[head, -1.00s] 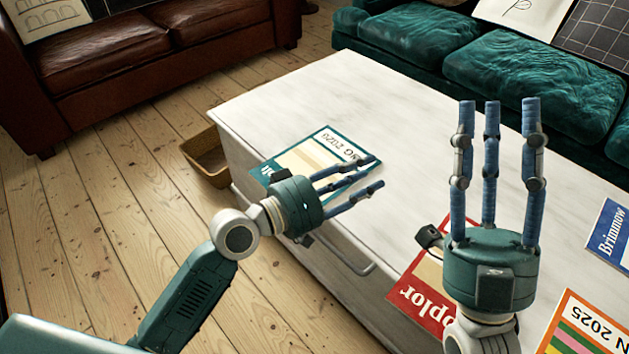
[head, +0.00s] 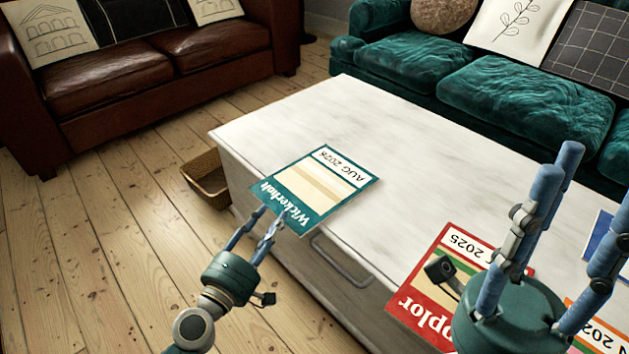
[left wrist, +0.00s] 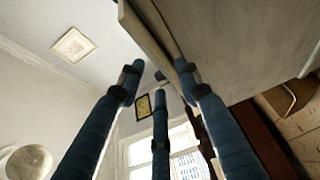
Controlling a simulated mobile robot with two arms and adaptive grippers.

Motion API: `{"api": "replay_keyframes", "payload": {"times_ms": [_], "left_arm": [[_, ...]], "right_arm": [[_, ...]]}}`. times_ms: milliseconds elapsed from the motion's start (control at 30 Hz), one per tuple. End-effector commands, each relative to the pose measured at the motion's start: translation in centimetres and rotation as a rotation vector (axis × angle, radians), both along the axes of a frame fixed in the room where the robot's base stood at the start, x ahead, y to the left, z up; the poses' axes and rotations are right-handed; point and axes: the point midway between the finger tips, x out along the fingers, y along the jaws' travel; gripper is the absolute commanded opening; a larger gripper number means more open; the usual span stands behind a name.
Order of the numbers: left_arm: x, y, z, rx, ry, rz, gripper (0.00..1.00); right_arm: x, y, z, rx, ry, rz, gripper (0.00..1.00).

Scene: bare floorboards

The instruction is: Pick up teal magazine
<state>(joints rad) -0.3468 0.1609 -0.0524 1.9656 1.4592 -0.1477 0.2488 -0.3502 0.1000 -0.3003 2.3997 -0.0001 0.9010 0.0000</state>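The teal magazine (head: 318,187), titled "Wickerhah" or similar and dated AUG 2026, lies flat on the white table. Its near edge juts a little past the table's front edge. My left gripper (head: 269,217) is at that jutting edge, its fingers pointing up toward it. The fingers look spread apart. Whether they touch the magazine is unclear. In the left wrist view, my left gripper (left wrist: 158,75) has its fingers apart near a thin slab edge. My right gripper (head: 590,225) is open and empty above the right part of the table.
The white table (head: 400,150) has a front handle (head: 340,262). A red magazine (head: 425,290), an orange one (head: 605,338) and a blue one (head: 603,235) lie at the right. A basket (head: 207,178) stands left. A brown sofa (head: 150,70) and a teal sofa (head: 480,90) stand behind.

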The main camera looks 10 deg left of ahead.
Motion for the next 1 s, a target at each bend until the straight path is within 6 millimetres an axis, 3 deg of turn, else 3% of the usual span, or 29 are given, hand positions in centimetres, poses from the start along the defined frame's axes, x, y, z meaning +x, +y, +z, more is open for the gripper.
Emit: {"api": "replay_keyframes", "payload": {"times_ms": [333,667,833,1000], "left_arm": [[4.5,-0.6,-0.2,-0.001,-0.001,-0.001,0.34],[5.3,-0.8,-0.4,0.001,0.001,-0.002,0.34],[5.2,-0.8,-0.4,0.001,0.001,-0.001,0.03],[5.3,-0.8,-0.2,0.0,-0.002,-0.001,0.0]], "right_arm": [[0.0,0.0,0.7,0.0,0.001,0.0,0.4],[0.0,0.0,0.8,0.0,0.001,0.0,0.4],[0.0,0.0,0.8,0.0,0.001,0.0,0.4],[0.0,0.0,0.8,0.0,0.001,0.0,0.4]]}}
